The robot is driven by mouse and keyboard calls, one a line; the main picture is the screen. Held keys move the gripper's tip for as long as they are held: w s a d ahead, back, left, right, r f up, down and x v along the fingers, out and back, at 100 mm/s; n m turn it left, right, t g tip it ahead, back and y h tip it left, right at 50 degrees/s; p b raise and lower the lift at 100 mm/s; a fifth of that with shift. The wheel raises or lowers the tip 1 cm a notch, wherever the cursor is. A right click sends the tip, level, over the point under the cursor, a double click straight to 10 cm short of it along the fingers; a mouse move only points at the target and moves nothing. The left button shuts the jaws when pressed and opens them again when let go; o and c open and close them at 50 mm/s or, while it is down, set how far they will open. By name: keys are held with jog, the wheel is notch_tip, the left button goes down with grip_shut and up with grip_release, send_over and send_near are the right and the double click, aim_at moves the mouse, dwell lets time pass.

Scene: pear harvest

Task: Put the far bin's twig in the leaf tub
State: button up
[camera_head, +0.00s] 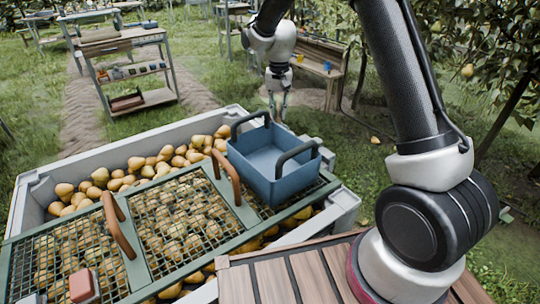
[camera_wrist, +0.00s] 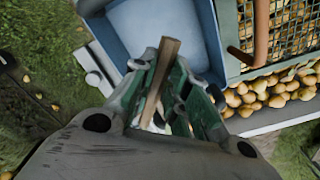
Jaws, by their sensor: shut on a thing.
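My gripper (camera_wrist: 168,88) is shut on a brown twig (camera_wrist: 166,57), which stands out between the green fingers in the wrist view. In the head view my gripper (camera_head: 277,103) hangs just beyond the blue tub, and the twig cannot be made out there. The blue tub (camera_head: 273,181), with two dark handles, sits on the right end of the pear bin's frame. Its inner floor looks empty. The tub (camera_wrist: 205,22) also shows just past the fingers in the wrist view.
The large grey bin (camera_head: 180,131) is full of pears under green mesh lids (camera_head: 180,222) with brown handles. A red block (camera_head: 83,286) lies at the near left. A wooden slatted deck (camera_head: 300,277) is nearest. Shelves (camera_head: 135,72) and a bench (camera_head: 318,62) stand behind on grass.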

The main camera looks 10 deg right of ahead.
jog(key=shift+w+f, duration=0.1)
jog(key=shift+w, duration=0.15)
jog(key=shift+f, duration=0.2)
jog(key=shift+w+f, duration=0.1)
jog(key=shift+f, duration=2.6)
jog(key=o, duration=0.9)
jog(key=shift+c, duration=0.2)
notch_tip(320, 180, up, 12)
jog(key=shift+r, duration=0.1)
